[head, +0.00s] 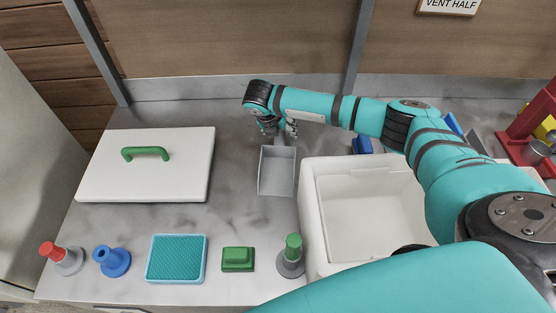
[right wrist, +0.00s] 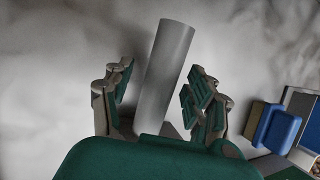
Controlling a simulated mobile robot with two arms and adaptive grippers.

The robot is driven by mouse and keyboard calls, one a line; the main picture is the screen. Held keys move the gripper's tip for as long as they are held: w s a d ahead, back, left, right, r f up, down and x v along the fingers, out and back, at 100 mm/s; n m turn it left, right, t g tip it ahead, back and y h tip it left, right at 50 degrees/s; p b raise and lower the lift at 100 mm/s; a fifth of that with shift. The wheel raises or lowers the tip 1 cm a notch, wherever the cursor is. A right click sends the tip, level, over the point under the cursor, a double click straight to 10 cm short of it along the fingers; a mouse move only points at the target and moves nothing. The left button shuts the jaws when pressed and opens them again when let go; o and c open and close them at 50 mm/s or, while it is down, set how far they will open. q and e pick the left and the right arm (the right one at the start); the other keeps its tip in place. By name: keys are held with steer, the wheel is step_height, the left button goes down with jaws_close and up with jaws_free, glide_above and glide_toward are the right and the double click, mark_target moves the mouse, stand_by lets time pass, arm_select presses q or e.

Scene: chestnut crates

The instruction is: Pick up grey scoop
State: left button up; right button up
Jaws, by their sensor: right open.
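The grey scoop (head: 276,172) lies on the grey marbled worktop, with its open tray toward me and its handle toward the back wall. My right gripper (head: 279,132) is over the handle end in the head view, which it partly hides. In the right wrist view the scoop's grey cylindrical handle (right wrist: 165,70) stands between the two spread fingers of my right gripper (right wrist: 158,86). A gap shows on each side of the handle near the fingertips. The handle's lower end is hidden behind the gripper's body. My left gripper is not in view.
A white crate (head: 308,220) stands just right of the scoop. A white lid (head: 110,180) with a green handle lies left. Along the front are a teal tray (head: 176,258), a green block (head: 238,259) and a green-topped grey object (head: 291,262). The back wall is close behind my gripper.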

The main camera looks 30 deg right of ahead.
steer(key=shift+c, duration=0.8)
jaws_close()
steer(key=shift+r, duration=0.1)
steer(key=shift+r, duration=0.1)
